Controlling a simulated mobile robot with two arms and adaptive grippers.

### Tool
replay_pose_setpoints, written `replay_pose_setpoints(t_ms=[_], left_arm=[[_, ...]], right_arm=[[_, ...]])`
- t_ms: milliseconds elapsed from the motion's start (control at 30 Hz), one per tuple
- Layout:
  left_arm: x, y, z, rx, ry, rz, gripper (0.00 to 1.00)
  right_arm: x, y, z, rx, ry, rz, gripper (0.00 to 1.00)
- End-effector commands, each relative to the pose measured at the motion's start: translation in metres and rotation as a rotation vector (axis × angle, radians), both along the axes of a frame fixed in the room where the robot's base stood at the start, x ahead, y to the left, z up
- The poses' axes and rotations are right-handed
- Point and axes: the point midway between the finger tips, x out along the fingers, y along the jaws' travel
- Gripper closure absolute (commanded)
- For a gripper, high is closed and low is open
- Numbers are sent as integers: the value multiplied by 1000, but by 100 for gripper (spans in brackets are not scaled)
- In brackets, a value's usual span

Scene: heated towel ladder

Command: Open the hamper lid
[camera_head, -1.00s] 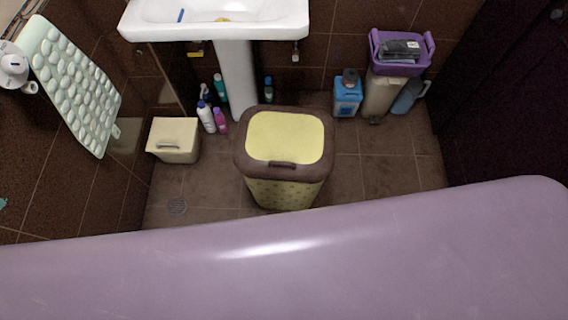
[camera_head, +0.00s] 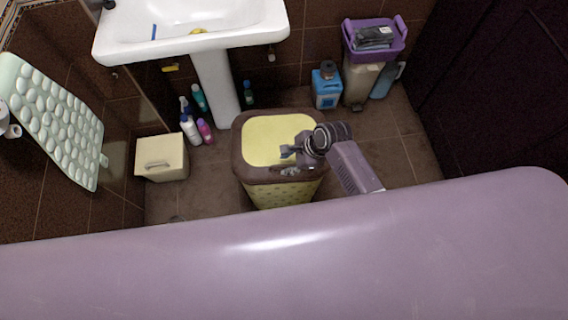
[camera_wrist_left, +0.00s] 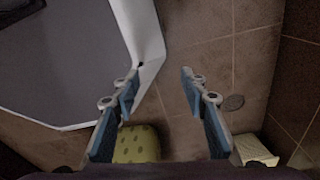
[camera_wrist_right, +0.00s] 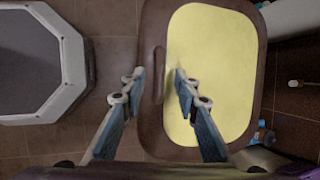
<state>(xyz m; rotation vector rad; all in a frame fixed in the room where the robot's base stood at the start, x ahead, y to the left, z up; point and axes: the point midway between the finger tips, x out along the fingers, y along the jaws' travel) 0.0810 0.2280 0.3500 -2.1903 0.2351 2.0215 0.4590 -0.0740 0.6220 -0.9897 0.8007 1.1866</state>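The hamper (camera_head: 284,193) stands on the floor with dotted yellow sides. Its lid (camera_head: 268,138) has a brown rim and a yellow panel, and lies shut. The lid handle (camera_wrist_right: 158,75) is a slot in the brown rim in the right wrist view. My right gripper (camera_head: 287,158) is over the lid's front right part. In the right wrist view it is open, its fingertips one on each side of the handle; contact cannot be told. My left gripper (camera_wrist_left: 161,75) is open and empty in its wrist view, with the hamper's dotted side below it. It is hidden in the head view.
A white sink (camera_head: 190,28) on a pedestal stands behind the hamper. A cream box (camera_head: 162,157) and several bottles (camera_head: 191,130) are to the left. A blue container (camera_head: 326,90) and a bin with a purple basket (camera_head: 374,42) stand to the right.

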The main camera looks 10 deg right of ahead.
Motion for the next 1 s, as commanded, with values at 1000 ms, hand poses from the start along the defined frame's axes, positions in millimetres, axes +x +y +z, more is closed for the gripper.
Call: replay_pose_setpoints(t_ms=[1000], left_arm=[[11, 5, -4, 6, -15, 5, 60]], right_arm=[[5, 9, -23, -1, 0, 1, 100]])
